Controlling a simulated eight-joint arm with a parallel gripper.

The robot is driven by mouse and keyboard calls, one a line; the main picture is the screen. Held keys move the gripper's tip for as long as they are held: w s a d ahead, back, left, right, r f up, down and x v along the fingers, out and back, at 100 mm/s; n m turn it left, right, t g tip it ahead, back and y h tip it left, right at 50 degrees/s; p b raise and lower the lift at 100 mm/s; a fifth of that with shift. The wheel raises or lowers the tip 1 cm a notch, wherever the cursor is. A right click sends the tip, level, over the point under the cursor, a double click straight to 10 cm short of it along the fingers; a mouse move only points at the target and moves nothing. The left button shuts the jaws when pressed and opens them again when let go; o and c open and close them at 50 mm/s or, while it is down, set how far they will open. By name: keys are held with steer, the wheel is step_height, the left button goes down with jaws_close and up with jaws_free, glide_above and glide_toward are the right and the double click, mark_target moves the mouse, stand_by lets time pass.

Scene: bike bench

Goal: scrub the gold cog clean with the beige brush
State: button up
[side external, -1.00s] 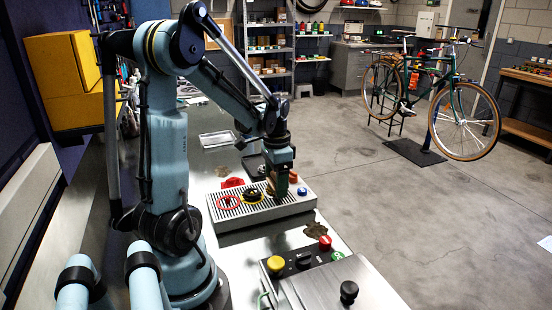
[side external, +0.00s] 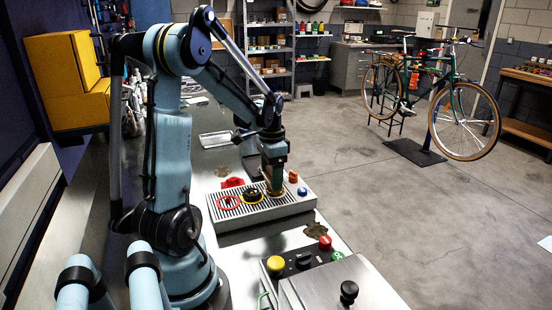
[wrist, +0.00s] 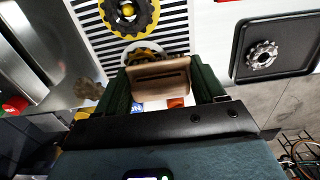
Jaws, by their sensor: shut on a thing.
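My gripper (wrist: 157,88) is shut on the beige brush (wrist: 158,72), which sits between its dark green fingers. In the side view my gripper (side external: 274,184) is low over the right part of the grey slatted tray (side external: 262,213). In the wrist view a gold cog (wrist: 141,49) lies on the slats just past the brush, and the brush covers part of it. I cannot tell whether the brush touches it.
A red ring (side external: 228,202) lies at the tray's left end. An orange piece (side external: 293,177) and a blue piece (side external: 302,191) are at its right end. A black tray with a silver cog (wrist: 262,54) lies beside it. A box with buttons (side external: 304,260) stands in front.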

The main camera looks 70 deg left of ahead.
steer(key=shift+d, duration=2)
steer(key=shift+r, duration=2.5)
steer(key=shift+d, duration=0.1)
steer(key=w+d+r, duration=0.2)
steer(key=d, duration=0.5)
steer(key=w+d+r, duration=0.2)
steer(key=d, duration=0.5)
steer(key=w+d+r, duration=0.2)
steer(key=d+r, duration=0.1)
steer(key=d, duration=0.4)
steer(key=shift+w+d, duration=0.2)
steer(key=shift+w, duration=0.2)
